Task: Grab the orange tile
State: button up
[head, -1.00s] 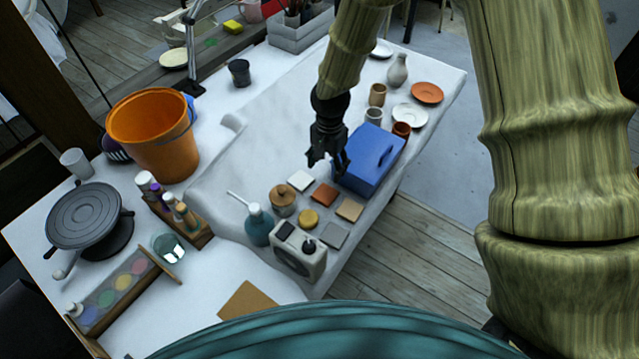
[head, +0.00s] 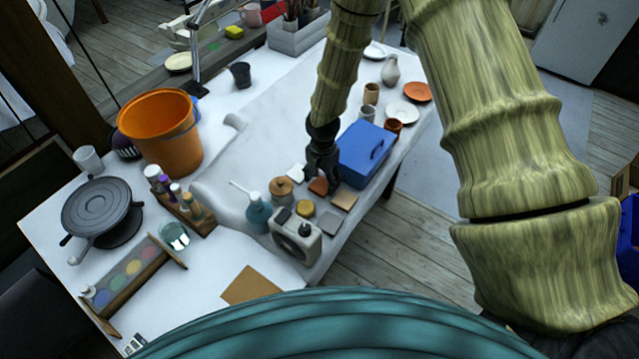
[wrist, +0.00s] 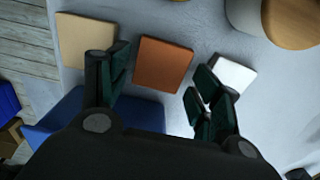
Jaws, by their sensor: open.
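The orange tile (head: 318,186) is a small square lying flat on the white-covered table, partly hidden behind my gripper in the head view. In the wrist view the orange tile (wrist: 163,64) lies ahead, between the lines of the two fingers. My gripper (head: 318,172) hangs just above it, pointing down. In the wrist view my gripper (wrist: 160,90) has its fingers spread wide and nothing between them. A tan tile (wrist: 86,40) lies to the left of the orange tile, and a white tile (wrist: 233,75) lies to the right, partly behind a finger.
A blue box (head: 366,153) stands close beside my gripper on the right. A lidded wooden jar (head: 281,191), a yellow round piece (head: 305,208), a grey tile (head: 328,221) and a boxy device (head: 296,238) crowd the near side. The white cloth behind my gripper is clear.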

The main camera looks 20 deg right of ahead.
jog(key=shift+s+d+f, duration=0.1)
jog(key=shift+s+f, duration=0.05)
jog(key=shift+s, duration=0.1)
jog(key=shift+f, duration=0.25)
jog(key=shift+w+f, duration=0.45)
jog(key=shift+f, duration=0.15)
jog(key=shift+s+r, duration=0.15)
jog(key=shift+r, duration=0.05)
jog(key=shift+c, duration=0.3)
jog(key=shift+s+r, duration=0.1)
jog(key=shift+s, duration=0.05)
jog(key=c, duration=0.8)
jog(key=shift+o, duration=0.2)
